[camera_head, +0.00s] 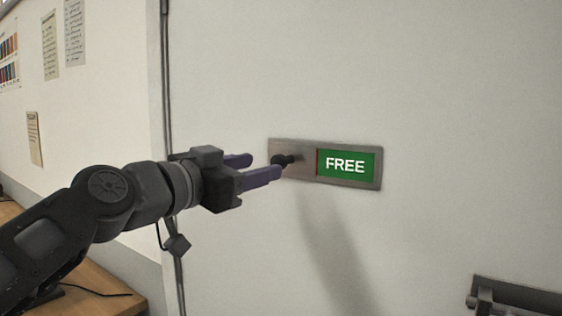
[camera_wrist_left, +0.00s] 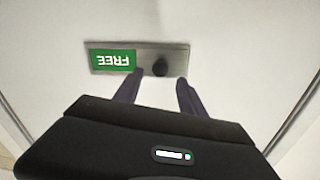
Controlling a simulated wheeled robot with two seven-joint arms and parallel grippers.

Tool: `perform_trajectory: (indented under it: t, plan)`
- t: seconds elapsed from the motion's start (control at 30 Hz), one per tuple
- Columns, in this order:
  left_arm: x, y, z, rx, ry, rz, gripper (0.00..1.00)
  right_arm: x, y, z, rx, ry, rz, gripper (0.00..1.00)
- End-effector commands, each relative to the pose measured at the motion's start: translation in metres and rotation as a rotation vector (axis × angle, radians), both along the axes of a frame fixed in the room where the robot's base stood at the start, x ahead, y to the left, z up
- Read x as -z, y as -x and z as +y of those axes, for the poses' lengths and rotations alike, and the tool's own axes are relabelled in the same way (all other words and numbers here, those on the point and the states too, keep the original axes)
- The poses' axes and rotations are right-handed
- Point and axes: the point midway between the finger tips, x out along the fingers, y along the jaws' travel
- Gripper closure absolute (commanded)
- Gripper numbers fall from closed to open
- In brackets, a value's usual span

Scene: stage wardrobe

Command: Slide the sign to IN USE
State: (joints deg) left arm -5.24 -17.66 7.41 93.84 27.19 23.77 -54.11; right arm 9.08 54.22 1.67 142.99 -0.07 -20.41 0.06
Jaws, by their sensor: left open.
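The sign (camera_head: 347,181) is a grey metal plate on a pale door, with a green panel reading FREE (camera_head: 346,164) at its right side. A black knob (camera_head: 284,160) sticks out from the plate's left part. My left gripper (camera_head: 266,167) is open, its two purple fingers pointing at the plate near the knob. In the left wrist view the sign (camera_wrist_left: 183,56) appears upside down, and the knob (camera_wrist_left: 160,67) lies between and just beyond the fingertips (camera_wrist_left: 160,78). I cannot tell whether the fingers touch the knob. My right gripper is not in view.
The door (camera_head: 440,80) is flat and clear around the sign. A metal handle or latch (camera_head: 515,296) sits at the lower right. A wooden surface (camera_head: 105,290) and a wall with pinned papers (camera_head: 50,45) are at the left.

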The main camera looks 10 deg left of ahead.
Motion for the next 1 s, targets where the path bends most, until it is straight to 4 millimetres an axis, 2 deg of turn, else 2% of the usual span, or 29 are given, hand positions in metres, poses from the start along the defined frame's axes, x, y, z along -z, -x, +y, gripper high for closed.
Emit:
perform_trajectory:
  t: [0.5,0.87,1.0]
  plan:
    - [-0.002,-0.062,-0.028,0.001,0.001,0.002,0.52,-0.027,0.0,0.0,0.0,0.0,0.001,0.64]
    - [0.0,-0.068,-0.03,-0.001,0.001,0.0,0.52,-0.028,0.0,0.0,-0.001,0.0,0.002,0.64]
    - [0.0,-0.068,-0.03,0.0,0.001,0.0,0.64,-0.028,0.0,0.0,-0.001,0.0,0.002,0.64]
